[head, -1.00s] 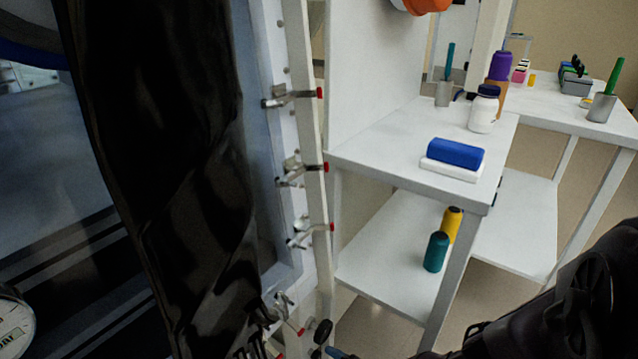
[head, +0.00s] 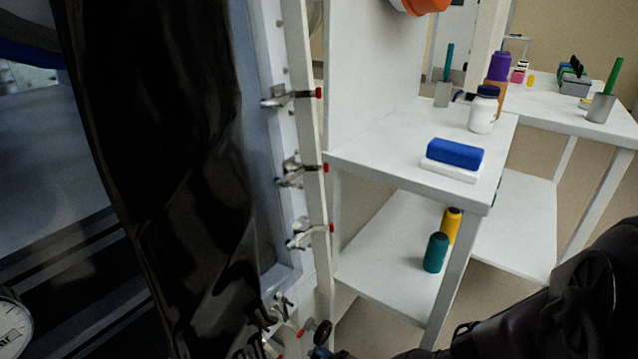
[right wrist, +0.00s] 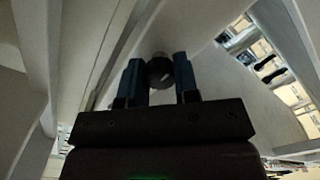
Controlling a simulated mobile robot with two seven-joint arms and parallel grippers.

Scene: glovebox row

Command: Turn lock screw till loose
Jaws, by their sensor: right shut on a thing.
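The lock screw shows as a dark round knob (right wrist: 160,72) in the right wrist view, at the edge of a pale panel. In the head view the knob (head: 322,333) is small, near the bottom centre, by the foot of the white door edge. My right gripper (right wrist: 159,78) is shut on the knob, with one blue finger on each side of it. In the head view only a bit of its blue finger shows at the bottom edge, below the knob. My left gripper is not in view.
Several metal clamps with red tips, one a clamp (head: 290,97), line the door edge. A large black wrinkled form (head: 165,150) covers much of the left. A white bench (head: 390,150) to the right holds a blue block (head: 455,152) and a white jar (head: 483,110).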

